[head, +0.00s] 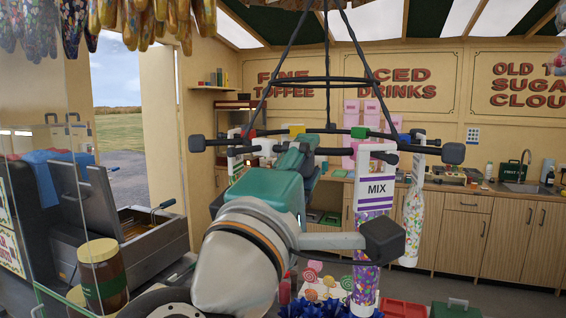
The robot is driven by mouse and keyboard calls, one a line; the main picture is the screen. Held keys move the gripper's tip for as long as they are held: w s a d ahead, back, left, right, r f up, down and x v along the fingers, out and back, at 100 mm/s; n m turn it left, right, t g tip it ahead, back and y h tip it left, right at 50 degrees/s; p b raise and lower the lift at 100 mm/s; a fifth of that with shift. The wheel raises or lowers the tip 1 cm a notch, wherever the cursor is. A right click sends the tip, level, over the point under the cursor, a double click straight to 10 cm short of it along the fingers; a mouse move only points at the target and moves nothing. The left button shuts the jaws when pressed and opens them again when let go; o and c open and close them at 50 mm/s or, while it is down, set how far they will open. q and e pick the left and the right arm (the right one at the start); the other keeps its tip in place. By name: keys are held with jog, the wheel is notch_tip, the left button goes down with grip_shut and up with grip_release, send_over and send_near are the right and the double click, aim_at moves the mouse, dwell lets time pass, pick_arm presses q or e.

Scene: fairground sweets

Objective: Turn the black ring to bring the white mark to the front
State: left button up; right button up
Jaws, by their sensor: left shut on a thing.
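The black ring (335,131) hangs level from dark rods in the middle of the head view. Black-knobbed bars stick out around it, and red, yellow and green marks show on it. The wrist hides much of the fingers and the exact contact. My right gripper is not in view.
A clear tube (373,250) of sweets labelled MIX and a sweet-filled bottle (415,215) hang below the ring's right side. A glass screen and a brown jar (102,275) stand at the left. A wooden counter (465,200) with a sink runs along the back.

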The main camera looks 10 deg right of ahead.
pick_arm(q)
jog(key=s+d, duration=0.2)
jog(key=d, duration=0.6)
jog(key=shift+s+d+f, duration=0.2)
jog(key=shift+f, duration=0.05)
jog(key=o, duration=0.8)
jog(key=shift+w, duration=0.1)
jog(key=shift+r, duration=0.1)
jog(key=shift+a, duration=0.15)
jog(key=b+v, duration=0.3)
jog(key=v, duration=0.7)
jog(key=shift+r, duration=0.15)
